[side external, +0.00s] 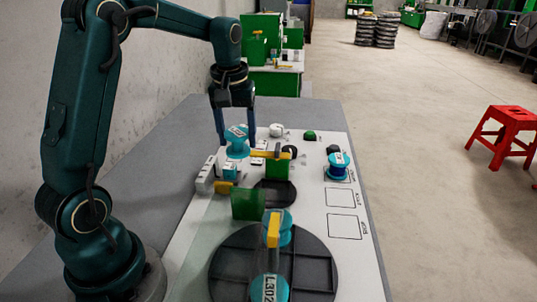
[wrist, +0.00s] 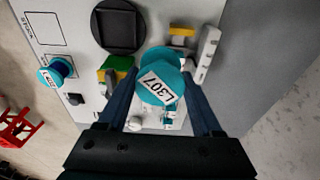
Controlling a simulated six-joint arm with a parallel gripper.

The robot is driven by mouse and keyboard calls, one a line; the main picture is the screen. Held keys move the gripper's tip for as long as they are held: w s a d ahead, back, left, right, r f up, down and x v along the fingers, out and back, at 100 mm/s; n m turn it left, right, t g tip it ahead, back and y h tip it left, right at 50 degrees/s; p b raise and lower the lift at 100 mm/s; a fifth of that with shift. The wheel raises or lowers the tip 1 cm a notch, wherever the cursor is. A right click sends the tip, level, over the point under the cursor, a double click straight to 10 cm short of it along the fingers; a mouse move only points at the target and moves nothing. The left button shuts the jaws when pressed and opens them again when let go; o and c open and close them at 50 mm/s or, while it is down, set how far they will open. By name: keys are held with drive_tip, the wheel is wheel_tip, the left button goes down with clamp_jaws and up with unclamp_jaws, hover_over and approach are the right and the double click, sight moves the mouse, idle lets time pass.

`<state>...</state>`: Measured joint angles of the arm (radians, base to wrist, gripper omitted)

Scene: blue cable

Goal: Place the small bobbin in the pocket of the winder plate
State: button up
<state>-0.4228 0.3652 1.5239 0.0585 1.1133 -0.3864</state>
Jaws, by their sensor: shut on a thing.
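My gripper (side external: 236,143) is shut on a teal bobbin (side external: 237,133) with a white label. In the wrist view the held bobbin (wrist: 163,84) reads L307 and sits between the two fingers (wrist: 162,78). It is above the back left part of the white winder plate (side external: 312,183); I cannot tell the exact gap. A small dark round recess or disc (side external: 272,194) lies on the plate nearer the side camera, and shows in the wrist view (wrist: 118,27). I cannot tell which feature is the pocket.
A teal bobbin with blue winding (side external: 338,167) stands at the plate's right. A large dark disc (side external: 230,272) in front carries a teal bobbin stack labelled L302 (side external: 270,287). Green blocks (side external: 248,204) and a grey-white block (side external: 207,177) stand near the held bobbin.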

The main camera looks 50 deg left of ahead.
drive_tip(key=w+d+f, duration=0.1)
drive_tip(key=d, duration=0.1)
drive_tip(key=w+d+f, duration=0.4)
drive_tip(key=shift+d, duration=0.35)
drive_tip(key=shift+f, duration=2)
drive_tip(key=o, duration=1.4)
drive_tip(key=shift+f, duration=0.15)
drive_tip(key=shift+c, duration=0.2)
